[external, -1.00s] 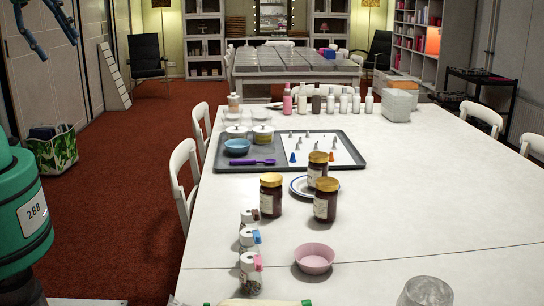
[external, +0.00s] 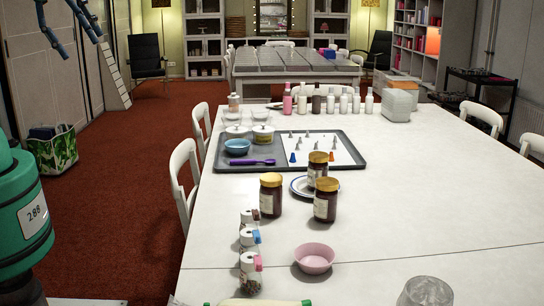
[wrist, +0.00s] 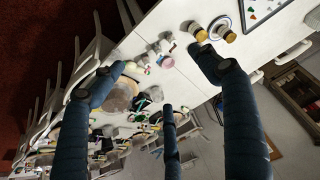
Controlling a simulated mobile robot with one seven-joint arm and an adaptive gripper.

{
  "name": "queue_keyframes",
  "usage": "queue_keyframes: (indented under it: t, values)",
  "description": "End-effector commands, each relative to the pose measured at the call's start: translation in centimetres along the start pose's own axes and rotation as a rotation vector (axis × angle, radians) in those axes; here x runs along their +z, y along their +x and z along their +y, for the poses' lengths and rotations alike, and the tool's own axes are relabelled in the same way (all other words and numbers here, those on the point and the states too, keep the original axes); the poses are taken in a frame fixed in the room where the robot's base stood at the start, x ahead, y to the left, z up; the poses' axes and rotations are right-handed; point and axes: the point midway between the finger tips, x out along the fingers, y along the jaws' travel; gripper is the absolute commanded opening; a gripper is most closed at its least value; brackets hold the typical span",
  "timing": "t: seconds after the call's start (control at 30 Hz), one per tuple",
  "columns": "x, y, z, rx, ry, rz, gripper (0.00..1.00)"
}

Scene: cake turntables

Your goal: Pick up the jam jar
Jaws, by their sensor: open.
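Three dark jam jars with gold lids stand upright on the white table in the external view. One jam jar (external: 271,197) is at the left, one (external: 325,203) is nearer the front, and one (external: 317,170) is behind, at a blue-rimmed plate (external: 299,188). Jar lids (wrist: 200,35) also show near the top of the wrist view, partly beside a finger. My gripper (external: 82,48) is at the top left of the external view, only its fingers showing, far from the jars. In the wrist view my gripper (wrist: 158,70) has its fingers spread and holds nothing.
A grey tray (external: 215,160) with a blue bowl (external: 238,147) lies behind the jars. Several small shaker jars (external: 250,240) and a pink bowl (external: 314,258) stand in front. White chairs (external: 182,180) line the table's left edge. The table's right side is mostly clear.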

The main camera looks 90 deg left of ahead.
Motion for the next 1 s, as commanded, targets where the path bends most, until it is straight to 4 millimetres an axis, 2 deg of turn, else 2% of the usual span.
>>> queue_keyframes:
  t: [0.2,0.47,0.7,0.87,1.0]
  values:
    - [-5.4,4.6,-1.2,-0.014,-0.027,-0.019,0.75]
    - [-11.3,11.5,-3.1,-0.030,-0.059,-0.036,0.75]
    - [-15.7,19.3,-5.4,-0.045,-0.089,-0.051,0.75]
    - [-17.8,25.1,-7.1,-0.054,-0.108,-0.062,0.75]
    - [-19.1,30.6,-8.7,-0.061,-0.125,-0.070,0.75]
